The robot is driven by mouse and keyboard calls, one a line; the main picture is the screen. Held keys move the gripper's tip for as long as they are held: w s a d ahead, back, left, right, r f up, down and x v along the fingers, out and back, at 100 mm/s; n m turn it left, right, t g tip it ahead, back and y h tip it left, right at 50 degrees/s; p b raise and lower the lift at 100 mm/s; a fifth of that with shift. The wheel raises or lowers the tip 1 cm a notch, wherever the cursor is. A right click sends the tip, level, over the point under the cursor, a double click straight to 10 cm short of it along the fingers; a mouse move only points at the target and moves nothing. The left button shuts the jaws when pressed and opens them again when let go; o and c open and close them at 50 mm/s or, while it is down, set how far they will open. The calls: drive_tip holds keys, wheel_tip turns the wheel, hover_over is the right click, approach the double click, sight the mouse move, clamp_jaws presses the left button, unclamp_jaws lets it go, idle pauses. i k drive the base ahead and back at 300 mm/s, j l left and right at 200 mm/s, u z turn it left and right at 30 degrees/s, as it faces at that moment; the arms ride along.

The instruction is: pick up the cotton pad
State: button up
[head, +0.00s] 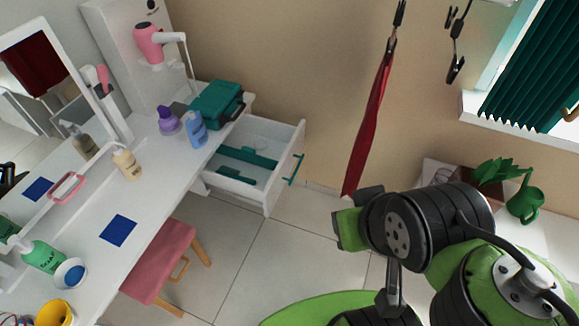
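I cannot make out a cotton pad for certain. My green and black arm fills the lower right of the head view. The fingers of my gripper cannot be made out there, so its state does not show.
A drawer (281,195) stands open beside the pink stool (161,262). Bottles, a yellow cup (55,312) and a teal case (216,103) crowd the tabletop. A red cloth (370,125) hangs near my arm. Tiled floor (265,265) is clear between stool and arm.

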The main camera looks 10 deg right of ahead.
sight(261, 145)
drive_tip(key=i+u, duration=0.3)
drive_tip(key=u, duration=0.15)
drive_tip(key=i+l+u, duration=0.25)
drive_tip(key=u, duration=0.15)
drive_tip(key=i+l+u, duration=0.3)
drive_tip(key=u, duration=0.15)
drive_tip(key=i+l+u, duration=0.25)
drive_tip(key=u, duration=0.2)
drive_tip(key=l, duration=0.1)
